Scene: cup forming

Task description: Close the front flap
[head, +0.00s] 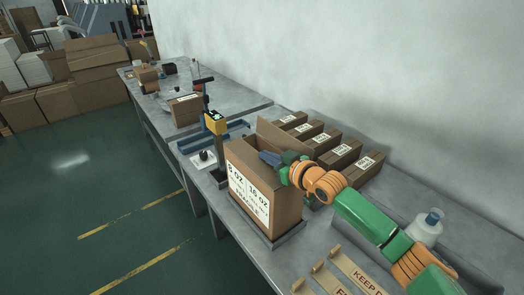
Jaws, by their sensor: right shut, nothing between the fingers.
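A brown cardboard box (262,205) with a white "8 OZ | 16 OZ" label stands upright in a dark tray (285,238) on the grey bench. One flap (284,139) stands raised at its far side. My right gripper (269,158) is shut and empty, at the top of the box. Its arm comes in from the right and hides part of the box's top. I cannot tell whether the fingers touch a flap, nor make out the front flap's position. My left gripper is not in view.
Several small labelled cartons (342,156) line the wall side behind the box. A yellow device on a post (215,123) stands left of it. Another box (186,109) stands farther along.

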